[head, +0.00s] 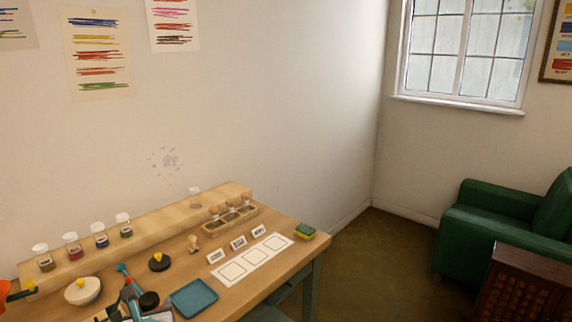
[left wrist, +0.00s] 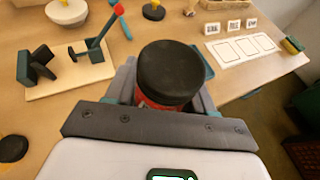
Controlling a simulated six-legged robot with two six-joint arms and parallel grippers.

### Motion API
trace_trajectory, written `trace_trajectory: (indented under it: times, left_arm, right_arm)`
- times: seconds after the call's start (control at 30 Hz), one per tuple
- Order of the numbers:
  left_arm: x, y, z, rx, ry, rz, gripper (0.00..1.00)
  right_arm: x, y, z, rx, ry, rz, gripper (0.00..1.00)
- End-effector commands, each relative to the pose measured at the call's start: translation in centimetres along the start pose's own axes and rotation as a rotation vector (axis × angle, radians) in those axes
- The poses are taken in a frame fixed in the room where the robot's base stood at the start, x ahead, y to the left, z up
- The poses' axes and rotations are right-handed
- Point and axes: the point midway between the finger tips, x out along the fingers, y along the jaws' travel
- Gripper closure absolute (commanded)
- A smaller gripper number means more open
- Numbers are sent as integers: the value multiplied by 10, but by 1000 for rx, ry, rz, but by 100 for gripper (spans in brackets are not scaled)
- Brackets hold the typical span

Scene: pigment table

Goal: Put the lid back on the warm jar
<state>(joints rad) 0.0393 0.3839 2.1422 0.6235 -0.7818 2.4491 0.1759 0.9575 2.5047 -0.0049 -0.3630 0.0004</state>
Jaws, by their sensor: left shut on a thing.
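My left gripper (left wrist: 160,100) is shut on a round black-topped jar (left wrist: 168,70), with red showing below the black lid. I cannot tell from above how the lid sits on it. In the head view the black top (head: 149,300) shows at the bottom, between the fingers of the left gripper (head: 150,308), over the near part of the table. The jar's lower part is hidden by the fingers. Another round black thing (left wrist: 12,148) lies at the left edge of the wrist view.
A lever stand on a pale board (left wrist: 75,80) is left of the gripper. A blue tray (head: 194,298) lies just right of it. A yellow-knobbed black disc (head: 159,262) and white bowl (head: 82,292) stand behind. White-topped jars (head: 72,247) line the back shelf. Cards (head: 238,243) lie right.

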Motion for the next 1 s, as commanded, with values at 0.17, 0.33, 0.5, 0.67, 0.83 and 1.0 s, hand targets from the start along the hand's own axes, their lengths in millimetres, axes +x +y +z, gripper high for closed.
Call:
trace_trajectory:
  times: [0.17, 0.33, 0.5, 0.67, 0.83, 1.0]
  left_arm:
    - [-18, -47, -59, 90, 6, -216, 100]
    - [-42, -80, -79, 145, -3, -353, 100]
    - [-46, -87, -76, 142, -5, -348, 100]
    - [-45, -87, -76, 141, -5, -342, 100]
    - [-45, -86, -75, 141, -5, -342, 100]
    - [-45, -87, -76, 143, -5, -343, 100]
  right_arm:
    - [0, 0, 0, 0, 0, 0, 2]
    - [0, 0, 0, 0, 0, 0, 2]
    - [0, 0, 0, 0, 0, 0, 2]
    - [0, 0, 0, 0, 0, 0, 2]
    - [0, 0, 0, 0, 0, 0, 2]
    - [0, 0, 0, 0, 0, 0, 2]
